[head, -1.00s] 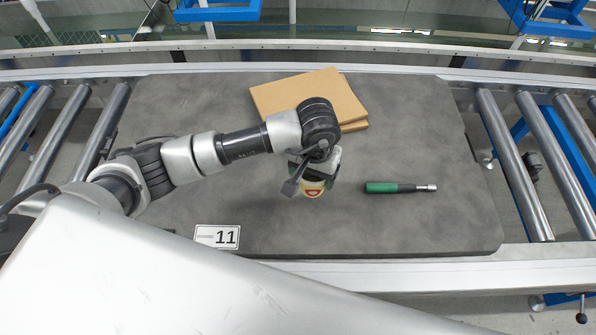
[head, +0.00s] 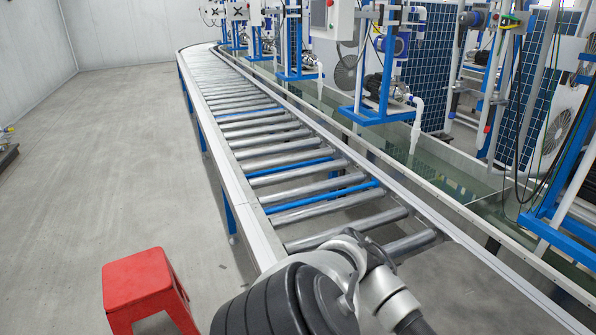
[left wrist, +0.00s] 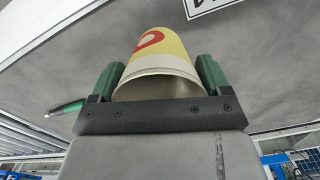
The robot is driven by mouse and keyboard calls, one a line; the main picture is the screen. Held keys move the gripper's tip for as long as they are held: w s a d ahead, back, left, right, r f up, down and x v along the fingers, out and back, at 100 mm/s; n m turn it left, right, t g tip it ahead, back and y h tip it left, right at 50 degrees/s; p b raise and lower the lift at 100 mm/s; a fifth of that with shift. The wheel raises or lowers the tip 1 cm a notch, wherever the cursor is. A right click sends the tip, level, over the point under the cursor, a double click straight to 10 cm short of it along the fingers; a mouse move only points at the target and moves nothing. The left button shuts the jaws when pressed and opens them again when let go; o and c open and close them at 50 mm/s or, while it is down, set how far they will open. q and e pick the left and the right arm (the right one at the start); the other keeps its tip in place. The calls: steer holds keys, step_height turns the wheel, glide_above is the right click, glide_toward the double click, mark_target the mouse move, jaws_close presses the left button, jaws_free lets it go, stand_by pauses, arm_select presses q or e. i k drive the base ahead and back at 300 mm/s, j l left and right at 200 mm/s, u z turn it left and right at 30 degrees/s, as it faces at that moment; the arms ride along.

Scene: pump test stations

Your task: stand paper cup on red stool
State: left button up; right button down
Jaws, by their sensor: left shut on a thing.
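The paper cup (left wrist: 160,50), pale yellow and white with a red mark, is in the left wrist view between the green finger pads of my left gripper (left wrist: 159,78). The gripper is shut on it, and the cup's open rim faces the gripper's palm. The red stool (head: 138,275) stands on the floor at the lower left of the head view, left of the conveyor. My left gripper and the cup are outside the head view. My right gripper is in neither view.
A roller conveyor (head: 262,135) runs away from me, its near end beside my arm. Open floor (head: 110,160) lies to its left. Pump stations stand beyond its right side.

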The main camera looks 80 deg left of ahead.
mark_target(149, 278)
steer(key=k+u, duration=0.3)
steer(key=k+j+u, duration=0.15)
steer(key=k+u, duration=0.15)
steer(key=k+j+u, duration=0.1)
steer(key=j+u, duration=1.1)
steer(key=j, duration=0.2)
